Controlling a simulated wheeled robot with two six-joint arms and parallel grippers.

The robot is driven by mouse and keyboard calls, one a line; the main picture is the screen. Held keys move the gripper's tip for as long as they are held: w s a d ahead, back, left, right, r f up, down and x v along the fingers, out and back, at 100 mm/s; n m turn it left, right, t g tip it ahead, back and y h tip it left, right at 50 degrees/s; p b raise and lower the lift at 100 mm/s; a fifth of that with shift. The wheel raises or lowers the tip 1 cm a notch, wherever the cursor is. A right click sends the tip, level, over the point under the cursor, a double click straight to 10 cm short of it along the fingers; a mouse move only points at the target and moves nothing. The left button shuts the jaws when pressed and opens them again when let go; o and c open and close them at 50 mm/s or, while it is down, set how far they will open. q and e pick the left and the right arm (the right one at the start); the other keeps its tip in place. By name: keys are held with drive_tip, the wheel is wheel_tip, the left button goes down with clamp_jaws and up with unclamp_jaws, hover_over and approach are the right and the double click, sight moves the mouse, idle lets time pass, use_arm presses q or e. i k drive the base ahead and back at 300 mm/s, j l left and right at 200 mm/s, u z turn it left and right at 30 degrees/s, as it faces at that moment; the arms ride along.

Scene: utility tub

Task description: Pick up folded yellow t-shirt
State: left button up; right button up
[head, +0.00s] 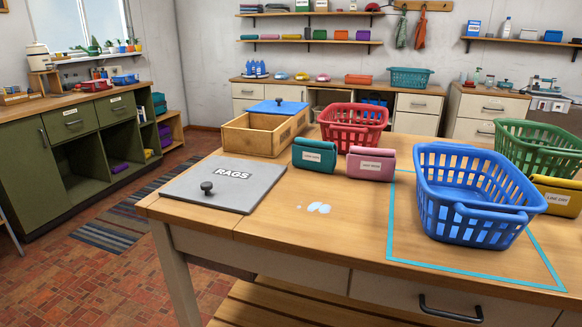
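A yellow labelled item (556,197) stands at the right edge of the table, partly cut off by the frame and partly hidden behind the blue basket. It has the same shape as the teal labelled item (314,156) and the pink labelled item (371,164) on the same table. A small yellow thing (281,76) sits on the far counter, too small to make out. Neither of my grippers is in view.
A blue basket (473,212) stands inside a blue outline on the table. A red basket (352,126), green basket (540,148) and open wooden box (250,136) stand behind. A grey "RAGS" lid (222,184) lies left. Bare wood surrounds a small puddle (318,208).

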sight(563, 198)
drive_tip(key=z, duration=1.35)
